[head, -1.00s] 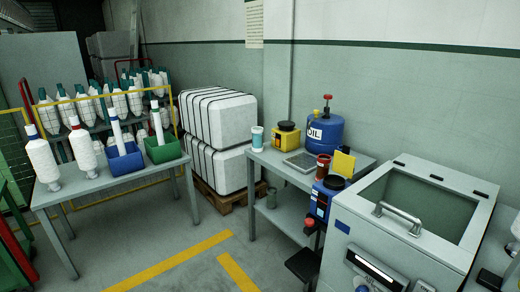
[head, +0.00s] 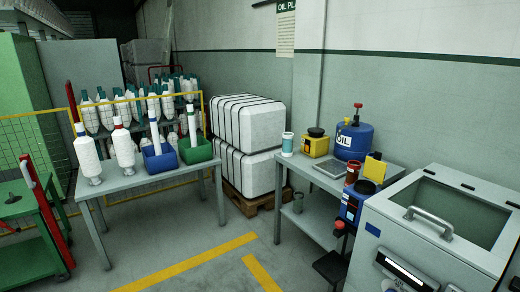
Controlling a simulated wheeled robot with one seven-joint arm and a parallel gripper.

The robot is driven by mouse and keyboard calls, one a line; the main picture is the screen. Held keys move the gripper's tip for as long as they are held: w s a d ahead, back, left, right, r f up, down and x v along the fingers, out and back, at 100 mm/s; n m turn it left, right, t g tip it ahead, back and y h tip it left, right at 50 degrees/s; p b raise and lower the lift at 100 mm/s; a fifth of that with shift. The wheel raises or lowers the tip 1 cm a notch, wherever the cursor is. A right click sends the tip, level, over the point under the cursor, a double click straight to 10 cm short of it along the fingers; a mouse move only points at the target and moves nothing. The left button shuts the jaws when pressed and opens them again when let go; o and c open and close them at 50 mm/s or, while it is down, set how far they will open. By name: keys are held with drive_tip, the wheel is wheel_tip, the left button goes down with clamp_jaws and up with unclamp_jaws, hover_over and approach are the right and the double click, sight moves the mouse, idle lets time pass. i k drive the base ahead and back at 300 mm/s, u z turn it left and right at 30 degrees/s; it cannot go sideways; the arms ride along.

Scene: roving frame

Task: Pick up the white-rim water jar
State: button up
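A small jar (head: 287,144) with a white rim and a teal-blue body stands upright at the left back corner of the grey table (head: 330,182). It looks like the white-rim water jar. A yellow container with a black lid (head: 316,143) stands just right of it, and a flat grey device (head: 330,169) lies in front. My gripper is not in view, and nothing touches the jar.
A blue oil drum (head: 354,142), a dark red can (head: 352,172) and a blue container (head: 352,206) stand further right. A grey machine (head: 440,225) fills the right front. A left table (head: 130,185) holds white bottles and bins. Floor between is clear.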

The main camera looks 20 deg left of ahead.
sight(288, 138)
drive_tip(key=u, duration=0.6)
drive_tip(key=i, duration=0.85)
drive_tip(key=u, duration=0.85)
drive_tip(key=i, duration=1.15)
drive_tip(key=z, duration=0.4)
drive_tip(key=i, duration=1.45)
drive_tip(key=z, duration=0.15)
